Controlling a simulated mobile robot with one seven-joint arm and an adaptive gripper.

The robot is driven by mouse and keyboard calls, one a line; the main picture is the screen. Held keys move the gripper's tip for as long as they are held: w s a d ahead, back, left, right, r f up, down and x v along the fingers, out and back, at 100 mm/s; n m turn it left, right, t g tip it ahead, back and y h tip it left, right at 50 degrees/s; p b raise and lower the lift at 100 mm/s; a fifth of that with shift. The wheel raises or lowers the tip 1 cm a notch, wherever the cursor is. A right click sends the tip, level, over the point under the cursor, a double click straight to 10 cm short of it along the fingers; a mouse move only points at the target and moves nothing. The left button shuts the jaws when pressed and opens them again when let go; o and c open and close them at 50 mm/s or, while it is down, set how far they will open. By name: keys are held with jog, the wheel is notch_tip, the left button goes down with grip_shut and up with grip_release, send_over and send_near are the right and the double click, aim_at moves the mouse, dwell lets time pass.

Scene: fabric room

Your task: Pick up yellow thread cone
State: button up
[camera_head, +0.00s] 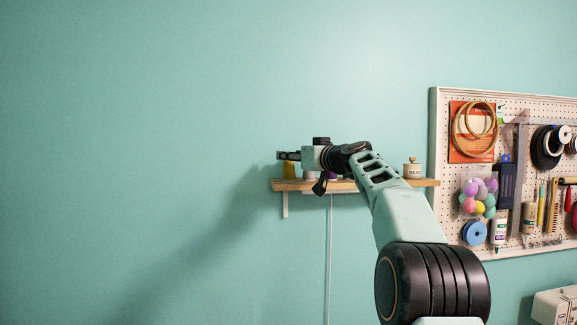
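The yellow thread cone (289,171) stands at the left end of a wooden wall shelf (400,183). Its upper part is hidden or overlapped by my gripper. My gripper (283,156) points left, at the height of the cone's top and in line with it in this view. Its dark fingers are small and seen from the side. I cannot tell whether they are open or shut, or whether they touch the cone.
Right of the yellow cone, a pale item (309,175) and a purple item (331,176) are partly hidden by my arm. A labelled bead jar (413,170) stands near the shelf's right end. A pegboard with tools (508,170) hangs at right. The wall at left is bare.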

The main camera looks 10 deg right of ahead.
jog(key=shift+c, duration=0.5)
grip_shut()
jog(key=shift+r, duration=0.1)
